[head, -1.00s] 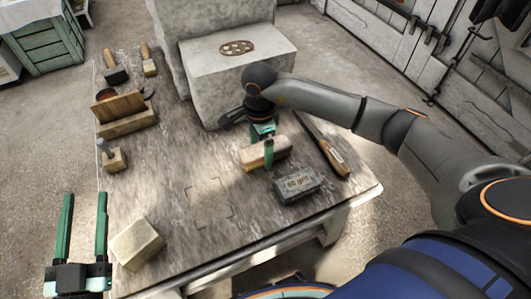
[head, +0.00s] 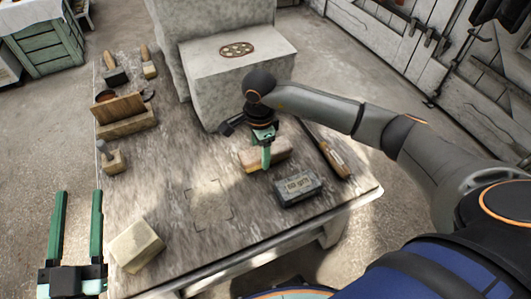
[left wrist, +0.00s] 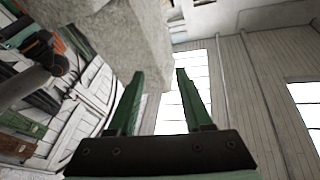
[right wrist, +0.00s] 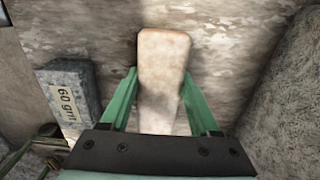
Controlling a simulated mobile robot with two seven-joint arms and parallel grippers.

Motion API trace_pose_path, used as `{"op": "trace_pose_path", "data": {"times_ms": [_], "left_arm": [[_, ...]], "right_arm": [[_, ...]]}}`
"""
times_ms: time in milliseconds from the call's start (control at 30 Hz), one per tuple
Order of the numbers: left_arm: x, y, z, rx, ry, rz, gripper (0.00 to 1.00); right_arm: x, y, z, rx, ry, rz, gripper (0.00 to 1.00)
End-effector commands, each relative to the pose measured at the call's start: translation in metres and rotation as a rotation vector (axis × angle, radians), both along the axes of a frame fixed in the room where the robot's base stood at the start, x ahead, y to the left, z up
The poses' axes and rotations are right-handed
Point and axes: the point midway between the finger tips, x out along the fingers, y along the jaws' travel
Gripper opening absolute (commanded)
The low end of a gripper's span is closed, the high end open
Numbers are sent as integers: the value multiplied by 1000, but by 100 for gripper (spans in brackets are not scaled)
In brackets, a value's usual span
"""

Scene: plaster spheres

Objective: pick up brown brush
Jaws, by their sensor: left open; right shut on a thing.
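The brown brush (head: 281,149) is a light brown wooden block on the worn table, in front of the pale stone block. My right gripper (head: 266,158) reaches down over it and is shut on it, one finger on each side. In the right wrist view the brush (right wrist: 163,65) shows as a smooth tan top between the green fingers (right wrist: 162,112). I cannot tell whether it is clear of the table. My left gripper (head: 77,228) is open and empty off the table's left front corner; its fingers (left wrist: 158,95) are apart with nothing between them.
A grey grit block (head: 298,187) lies just in front of the brush, and a wooden-handled tool (head: 337,158) lies right of it. The stone block (head: 240,75) stands close behind. A beige block (head: 137,246) sits front left. The table's middle is clear.

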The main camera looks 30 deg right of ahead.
Motion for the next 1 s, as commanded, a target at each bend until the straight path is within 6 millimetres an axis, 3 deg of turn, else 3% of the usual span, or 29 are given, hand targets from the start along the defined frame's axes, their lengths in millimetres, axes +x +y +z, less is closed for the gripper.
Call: {"op": "trace_pose_path", "data": {"times_ms": [33,267,633,1000], "left_arm": [[0,0,0,0,0,0,50],[0,0,0,0,1,0,50],[2,1,-2,-2,25,3,50],[5,5,-87,0,368,48,50]], "right_arm": [[0,0,0,0,0,0,27],[0,0,0,0,0,0,1],[1,0,11,0,-4,-1,0],[1,0,77,0,-4,0,0]]}}
